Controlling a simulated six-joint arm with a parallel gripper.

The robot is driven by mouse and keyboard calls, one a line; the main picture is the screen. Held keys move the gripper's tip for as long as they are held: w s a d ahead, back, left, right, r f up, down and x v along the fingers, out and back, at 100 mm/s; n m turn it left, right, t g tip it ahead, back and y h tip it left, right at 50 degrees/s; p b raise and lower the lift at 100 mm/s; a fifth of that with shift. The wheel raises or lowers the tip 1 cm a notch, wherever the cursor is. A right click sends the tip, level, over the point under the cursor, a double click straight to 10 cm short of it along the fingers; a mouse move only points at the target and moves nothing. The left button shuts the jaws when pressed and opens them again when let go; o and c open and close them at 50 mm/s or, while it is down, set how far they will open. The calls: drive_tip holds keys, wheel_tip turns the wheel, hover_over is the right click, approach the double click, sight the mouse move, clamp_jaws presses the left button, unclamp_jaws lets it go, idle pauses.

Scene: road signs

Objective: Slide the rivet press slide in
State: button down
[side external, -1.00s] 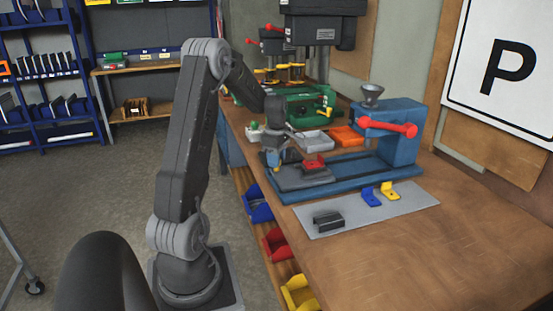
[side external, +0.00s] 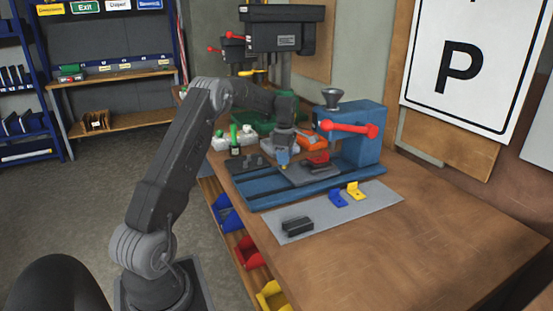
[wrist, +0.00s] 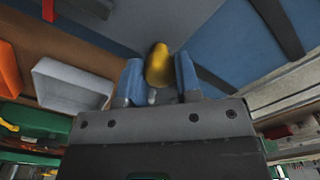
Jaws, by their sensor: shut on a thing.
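The blue rivet press (side external: 362,150) stands on the bench with a red lever (side external: 345,128) and a grey funnel (side external: 332,97). Its slide, a dark grey plate (side external: 308,176) with a red fixture (side external: 317,159) on top, sits on the long blue base (side external: 262,197), close to the press body. My gripper (side external: 283,161) is at the slide's left end. In the wrist view, my gripper's blue fingers (wrist: 158,78) are shut on the slide's yellow knob (wrist: 159,62). The far end of the slide is partly hidden beside the press.
A grey mat (side external: 376,203) in front of the press holds a blue bracket (side external: 338,199), a yellow bracket (side external: 354,189) and a dark block (side external: 297,225). Behind my gripper are an orange tray (side external: 311,143) and green equipment (side external: 252,124). The bench's right front is clear.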

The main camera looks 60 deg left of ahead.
drive_tip(key=c, duration=0.8)
unclamp_jaws()
wheel_tip(320, 180, up, 14)
drive_tip(key=shift+f, duration=0.1)
drive_tip(key=shift+c, duration=0.4)
